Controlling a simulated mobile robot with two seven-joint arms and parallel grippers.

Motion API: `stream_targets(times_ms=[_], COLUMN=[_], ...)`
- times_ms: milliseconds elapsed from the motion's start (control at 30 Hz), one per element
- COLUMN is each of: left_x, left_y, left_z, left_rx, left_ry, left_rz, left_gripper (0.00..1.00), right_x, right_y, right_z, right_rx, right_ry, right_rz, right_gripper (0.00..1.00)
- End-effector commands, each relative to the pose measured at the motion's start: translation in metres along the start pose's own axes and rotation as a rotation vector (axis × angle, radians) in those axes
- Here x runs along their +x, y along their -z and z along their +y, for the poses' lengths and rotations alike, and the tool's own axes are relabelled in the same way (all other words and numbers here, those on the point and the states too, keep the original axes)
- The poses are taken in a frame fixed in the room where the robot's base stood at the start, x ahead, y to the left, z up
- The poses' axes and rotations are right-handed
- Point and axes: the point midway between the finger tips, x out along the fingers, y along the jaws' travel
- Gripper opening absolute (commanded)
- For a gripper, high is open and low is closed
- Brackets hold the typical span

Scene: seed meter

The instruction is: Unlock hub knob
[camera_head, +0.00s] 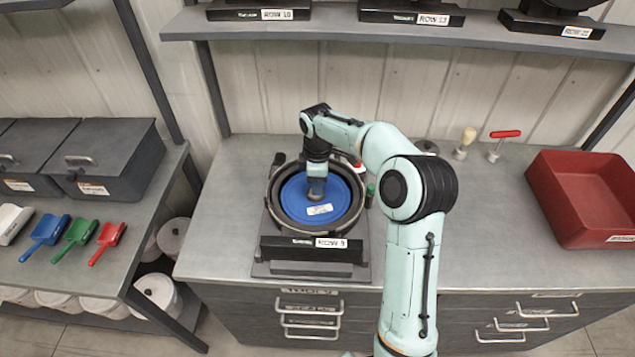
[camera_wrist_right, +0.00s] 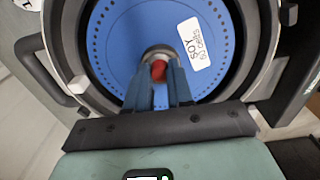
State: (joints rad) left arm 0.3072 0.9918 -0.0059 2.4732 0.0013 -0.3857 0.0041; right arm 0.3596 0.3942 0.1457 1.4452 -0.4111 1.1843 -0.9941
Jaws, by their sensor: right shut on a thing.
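The seed meter (camera_head: 311,247) stands on the grey bench with a round dark housing and a blue seed disc (camera_head: 293,205) inside it. The disc also fills the right wrist view (camera_wrist_right: 115,65) and bears a white label reading SOY (camera_wrist_right: 190,45). The hub knob (camera_wrist_right: 159,70) at the disc's centre shows red between my right fingers. My right gripper (camera_head: 317,190) reaches down over the disc's centre and is shut on the knob; it shows in the right wrist view (camera_wrist_right: 160,85) too. The fingers hide part of the knob. My left gripper is not in view.
A red bin (camera_head: 570,205) stands at the right of the bench. A red T-handled tool (camera_head: 503,138) and a small brush-like tool (camera_head: 465,140) stand at the back. Coloured scoops (camera_head: 80,233) lie on the left bench. A shelf (camera_head: 330,30) runs above.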

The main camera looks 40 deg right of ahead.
Motion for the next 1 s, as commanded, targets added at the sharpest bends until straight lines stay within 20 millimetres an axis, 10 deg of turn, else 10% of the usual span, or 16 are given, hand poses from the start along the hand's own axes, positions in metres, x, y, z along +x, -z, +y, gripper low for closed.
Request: stream_targets(times_ms=[200,300,667,1000], left_x=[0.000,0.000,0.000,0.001], left_y=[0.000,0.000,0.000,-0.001], left_z=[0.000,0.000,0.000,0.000], left_rx=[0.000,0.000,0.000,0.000], left_ry=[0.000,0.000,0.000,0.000], left_rz=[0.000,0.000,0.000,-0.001], left_gripper=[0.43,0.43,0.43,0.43], right_x=[0.000,0.000,-0.003,-0.066], right_y=[0.000,0.000,0.000,0.001], right_z=[0.000,0.000,0.000,0.001], right_rx=[0.000,0.000,0.001,0.001], right_ry=[0.000,0.000,-0.001,-0.005], right_rz=[-0.001,-0.001,0.000,0.003], right_gripper=[0.00,0.47,0.47,0.47])
